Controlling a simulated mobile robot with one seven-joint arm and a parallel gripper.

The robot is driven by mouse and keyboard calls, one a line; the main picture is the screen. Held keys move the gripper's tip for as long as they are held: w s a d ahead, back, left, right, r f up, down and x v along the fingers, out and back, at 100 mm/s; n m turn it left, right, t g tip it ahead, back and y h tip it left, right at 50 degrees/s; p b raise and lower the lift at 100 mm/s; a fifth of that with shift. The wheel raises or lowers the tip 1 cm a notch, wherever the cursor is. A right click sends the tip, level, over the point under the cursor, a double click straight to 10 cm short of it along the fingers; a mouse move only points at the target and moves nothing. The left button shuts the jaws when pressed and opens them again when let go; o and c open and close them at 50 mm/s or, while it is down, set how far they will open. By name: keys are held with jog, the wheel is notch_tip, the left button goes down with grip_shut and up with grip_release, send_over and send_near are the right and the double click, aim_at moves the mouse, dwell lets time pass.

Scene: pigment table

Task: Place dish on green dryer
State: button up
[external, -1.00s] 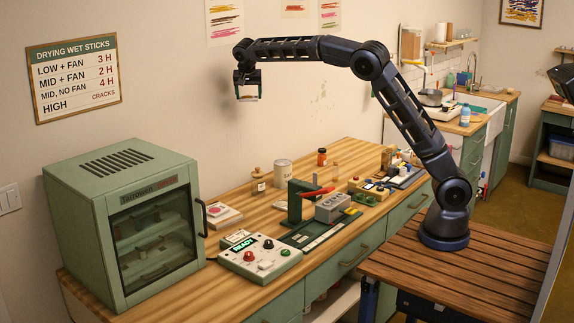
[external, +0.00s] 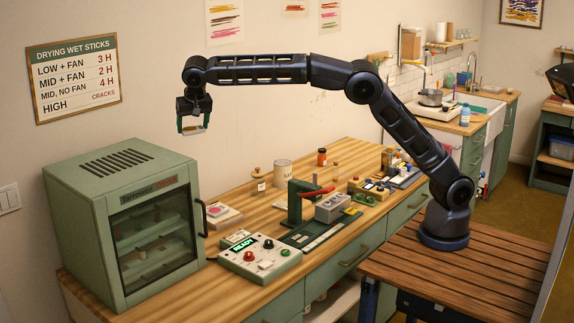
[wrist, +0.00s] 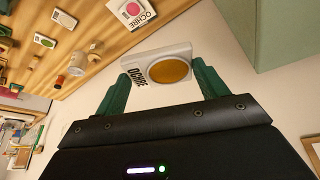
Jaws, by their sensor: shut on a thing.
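The dish (wrist: 168,66) is a small white square dish with a round ochre-coloured well and the label "OCHRE". My gripper (wrist: 158,80) is shut on it, with a green finger at each side. In the external view my gripper (external: 193,127) hangs in the air with the dish (external: 194,131) slightly tilted at its tip. It is above and a little right of the green dryer (external: 70,195), apart from it. The dryer is a green cabinet with a vented top, a glass door and a black handle. Its door looks shut, and small items stand on shelves inside.
A control box (external: 260,258) reading "READY" stands right of the dryer. Another dish (external: 223,215) with a pink well lies behind the box. A green press with a red handle (external: 310,192) and a jar (external: 282,173) stand farther right. The air around my gripper is clear.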

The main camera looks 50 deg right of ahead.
aim_at(195, 303)
jog(key=s+a, duration=0.4)
jog(key=a, duration=0.1)
jog(key=s+a+n, duration=0.1)
jog(key=s+a, duration=0.3)
jog(key=a, duration=0.1)
jog(key=s+a+n+y, duration=0.1)
jog(key=s+a, duration=0.3)
jog(key=a, duration=0.1)
jog(key=shift+s+a+f, duration=0.15)
jog(key=shift+s+f, duration=0.05)
jog(key=shift+s, duration=0.15)
jog(key=s+a+n+y, duration=0.1)
jog(key=s+a+n, duration=0.2)
jog(key=s+a, duration=1.2)
jog(key=f, duration=1.3)
jog(key=s+d+f, duration=0.1)
jog(key=f, duration=1.1)
jog(key=d+f, duration=0.1)
jog(key=f, duration=1.2)
jog(key=shift+s+d+f, duration=0.25)
jog(key=shift+s+f, duration=0.05)
jog(key=shift+f, duration=0.1)
jog(key=o, duration=1)
jog(key=v, duration=1.2)
